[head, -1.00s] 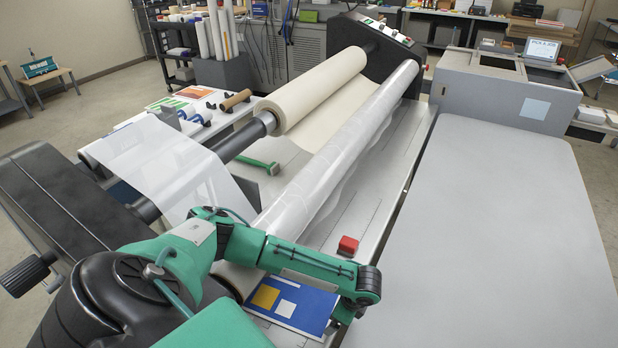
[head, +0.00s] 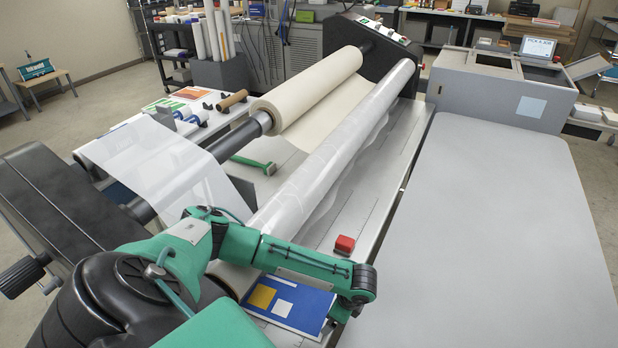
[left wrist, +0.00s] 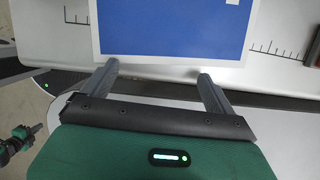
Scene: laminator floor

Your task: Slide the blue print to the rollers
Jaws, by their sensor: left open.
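The blue print (head: 285,303), with yellow and white squares and a white border, lies flat on the grey feed table (head: 375,190), partly behind my left arm. It also shows in the left wrist view (left wrist: 175,30). The long film-covered roller (head: 335,150) runs diagonally beyond the print, with a cream roll (head: 310,92) behind it. My left gripper (left wrist: 159,70) is open and empty, its two fingertips apart near the print's near edge. I cannot tell whether they touch it. In the head view the fingers are hidden. My right gripper is not in view.
A red block (head: 344,244) sits on the feed table beyond my left wrist. A green-handled tool (head: 253,164) lies left of the roller. A wide grey table (head: 490,220) at the right is clear. A grey machine (head: 500,88) stands behind it.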

